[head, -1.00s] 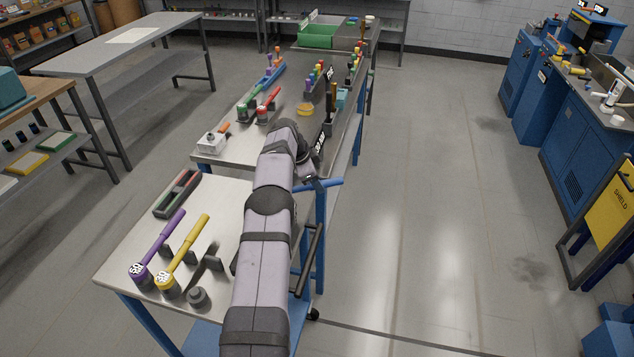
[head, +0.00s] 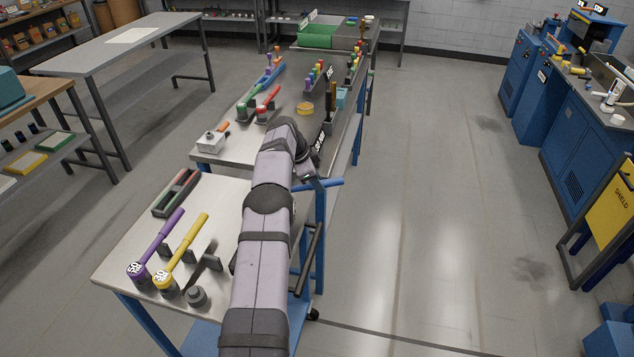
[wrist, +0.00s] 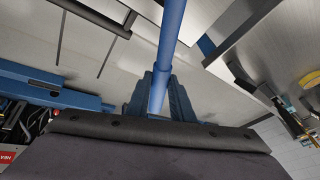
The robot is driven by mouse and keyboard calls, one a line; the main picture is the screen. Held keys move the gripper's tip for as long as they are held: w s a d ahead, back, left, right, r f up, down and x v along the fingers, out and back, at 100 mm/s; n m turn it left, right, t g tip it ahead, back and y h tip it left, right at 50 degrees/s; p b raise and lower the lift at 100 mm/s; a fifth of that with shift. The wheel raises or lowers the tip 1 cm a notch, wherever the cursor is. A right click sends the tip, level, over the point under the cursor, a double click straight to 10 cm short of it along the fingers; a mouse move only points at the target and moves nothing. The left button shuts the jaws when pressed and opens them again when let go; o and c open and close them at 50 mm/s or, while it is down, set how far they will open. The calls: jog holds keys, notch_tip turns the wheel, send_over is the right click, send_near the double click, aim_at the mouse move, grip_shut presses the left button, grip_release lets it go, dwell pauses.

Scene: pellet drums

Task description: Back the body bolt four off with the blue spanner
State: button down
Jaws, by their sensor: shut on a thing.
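The blue spanner shows as a plain blue bar (wrist: 171,35) in the wrist view, running from the top edge down between the fingers of my gripper (wrist: 158,95). My gripper is shut on it. In the head view a short length of the blue handle (head: 328,184) sticks out to the right of my wrist, beside the steel cart. The spanner's working end does not show clearly. I cannot make out body bolt four in either view; my arm hides part of the cart edge.
The near cart top (head: 135,230) carries a purple-handled tool (head: 160,240), a yellow-handled tool (head: 187,245) and a dark tray (head: 176,192).

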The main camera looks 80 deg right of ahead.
jog(key=shift+r, duration=0.2)
jog(key=shift+r+p, duration=1)
jog(key=shift+r, duration=0.4)
jog(key=shift+a+f+b, duration=0.1)
jog(key=shift+b, duration=0.25)
jog(key=a+m+g+y+b, duration=0.2)
jog(key=a+m+y+b, duration=0.1)
jog(key=a+m+b, duration=0.4)
jog(key=shift+s+a+m+y, duration=0.25)
jog(key=shift+a+m, duration=1.25)
jog(key=shift+a, duration=1.1)
jog(key=shift+a+f+b, duration=0.1)
jog(key=shift+f+b, duration=0.05)
jog(key=shift+b, duration=0.55)
